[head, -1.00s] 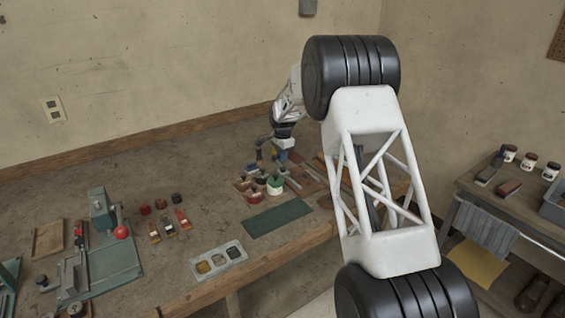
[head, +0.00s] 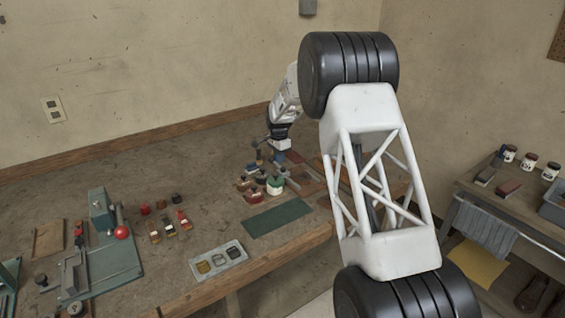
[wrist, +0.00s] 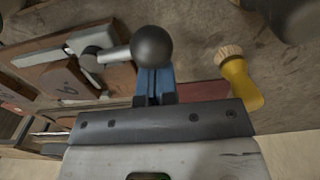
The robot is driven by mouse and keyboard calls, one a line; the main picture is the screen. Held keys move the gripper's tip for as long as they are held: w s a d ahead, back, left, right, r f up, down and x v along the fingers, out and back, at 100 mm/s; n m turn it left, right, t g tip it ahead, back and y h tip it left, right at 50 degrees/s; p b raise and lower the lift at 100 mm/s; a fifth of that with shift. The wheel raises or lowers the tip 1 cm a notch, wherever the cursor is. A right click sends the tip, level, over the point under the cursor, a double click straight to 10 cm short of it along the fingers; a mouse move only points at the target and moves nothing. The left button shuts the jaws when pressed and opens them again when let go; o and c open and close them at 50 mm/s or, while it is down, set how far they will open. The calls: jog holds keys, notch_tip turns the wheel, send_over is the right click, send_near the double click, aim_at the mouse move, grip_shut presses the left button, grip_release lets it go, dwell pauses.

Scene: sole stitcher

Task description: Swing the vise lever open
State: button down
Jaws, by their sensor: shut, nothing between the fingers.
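A lever with a black ball knob (wrist: 151,46) shows in the wrist view. Its grey metal rod (wrist: 115,55) runs left to a pivot on a wooden block (wrist: 65,84) with a dark mark; I take it to be the vise lever. My gripper (wrist: 155,82) has blue fingers closed together, with nothing between them. The fingertips are right by the near side of the knob; I cannot tell whether they touch. In the head view my gripper (head: 279,158) is low over the cluttered far part of the bench, and the lever is too small to make out.
In the head view, small pots (head: 274,185) and a green mat (head: 277,217) lie nearer. A teal fixture (head: 100,208) with a red knob stands at left.

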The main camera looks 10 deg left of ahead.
jog(key=shift+s+a, duration=0.3)
jog(key=shift+s, duration=0.05)
jog(key=shift+s+a, duration=0.1)
jog(key=shift+s, duration=0.1)
dwell(0.4)
jog(key=shift+s+a, duration=0.15)
jog(key=shift+s, duration=0.45)
jog(key=shift+s+a+f, duration=0.1)
jog(key=shift+w+d, duration=0.45)
dwell(0.3)
jog(key=shift+r, duration=0.2)
